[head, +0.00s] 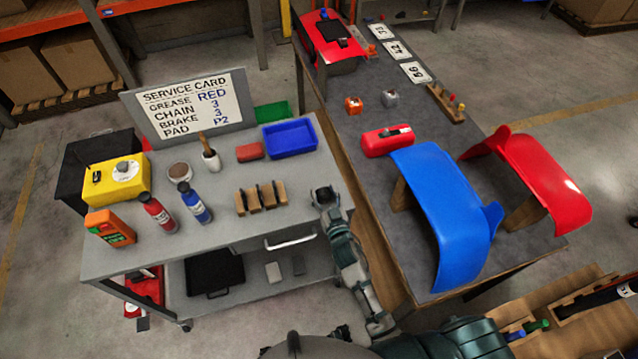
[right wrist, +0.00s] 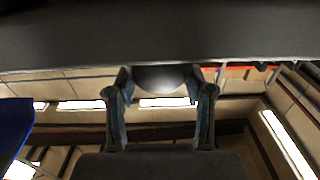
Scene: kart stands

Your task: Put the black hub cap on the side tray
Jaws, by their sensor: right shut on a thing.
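My right gripper (head: 324,194) is at the right edge of the grey cart top (head: 300,215). It is shut on a dark rounded thing, which I take to be the black hub cap; it also shows as a shiny dark curve (right wrist: 160,77) between the fingers (right wrist: 160,98) in the right wrist view. Most of it is hidden. No other black hub cap is clear to me. A blue tray (head: 290,136) is at the cart's back right. I cannot tell which thing is the side tray. My left gripper is not in view.
The cart also holds a service card (head: 190,105), a yellow box (head: 117,178), bottles (head: 158,213) and wooden blocks (head: 262,197). Right of it is a long table with a blue fender (head: 440,205), a red fender (head: 545,180) and a red case (head: 388,141).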

